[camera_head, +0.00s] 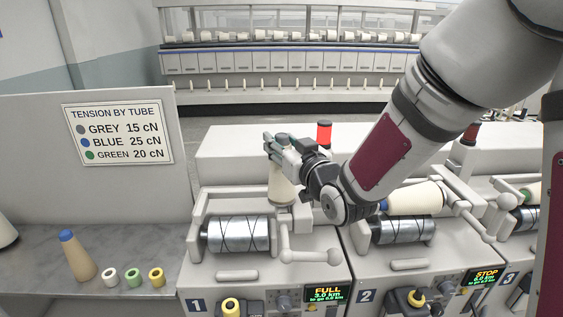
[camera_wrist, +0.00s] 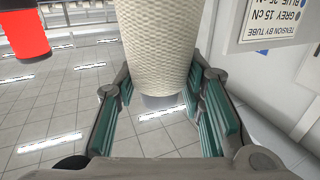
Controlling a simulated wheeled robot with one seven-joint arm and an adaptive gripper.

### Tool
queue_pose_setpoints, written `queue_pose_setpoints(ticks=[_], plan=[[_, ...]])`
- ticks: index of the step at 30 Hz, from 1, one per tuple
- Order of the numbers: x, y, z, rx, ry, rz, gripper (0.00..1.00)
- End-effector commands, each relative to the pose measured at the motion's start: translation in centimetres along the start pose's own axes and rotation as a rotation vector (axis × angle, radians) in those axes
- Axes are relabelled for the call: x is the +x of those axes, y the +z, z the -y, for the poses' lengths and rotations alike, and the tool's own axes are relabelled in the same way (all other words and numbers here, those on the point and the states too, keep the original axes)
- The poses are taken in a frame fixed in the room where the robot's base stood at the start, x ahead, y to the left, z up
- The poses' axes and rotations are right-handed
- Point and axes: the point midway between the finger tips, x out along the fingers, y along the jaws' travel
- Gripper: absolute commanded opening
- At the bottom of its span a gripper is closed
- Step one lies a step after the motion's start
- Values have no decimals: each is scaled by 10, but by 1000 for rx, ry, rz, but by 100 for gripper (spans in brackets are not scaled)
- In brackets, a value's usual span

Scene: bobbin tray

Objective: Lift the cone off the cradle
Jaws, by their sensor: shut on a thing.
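The cream yarn cone (camera_head: 281,187) is held roughly upright at station 1, above and behind the black-lined metal drum (camera_head: 237,235). My gripper (camera_head: 276,149) is shut on the cone near its upper part. In the wrist view the cone (camera_wrist: 158,40) sits between the green finger pads, with a grey tube end below it. The station 1 cradle (camera_head: 196,213) holds no cone over the drum. Its handle arm (camera_head: 287,240) is at the drum's right. I cannot tell whether the cone's lower end touches the machine.
Station 2 has another cone (camera_head: 415,199) on its drum, close to my arm. A red lamp (camera_head: 324,134) stands behind my gripper. The station 1 display (camera_head: 324,293) reads FULL.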

Motion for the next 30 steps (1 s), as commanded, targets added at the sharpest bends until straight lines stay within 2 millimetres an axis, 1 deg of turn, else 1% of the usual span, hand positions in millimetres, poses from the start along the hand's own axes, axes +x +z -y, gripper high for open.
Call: queue_pose_setpoints(ticks=[2, 5, 8, 15, 18, 24, 30], plan=[[0, -3, 0, -1, 0, -2, 0], [0, -13, 0, -3, 0, -6, 0], [0, -29, 0, -4, 0, -7, 0], [0, -74, 0, -3, 0, -7, 0], [0, -88, 0, -2, 0, -5, 0], [-1, -107, 1, -1, -1, -3, 0], [-1, -120, 0, 0, 0, -2, 0]])
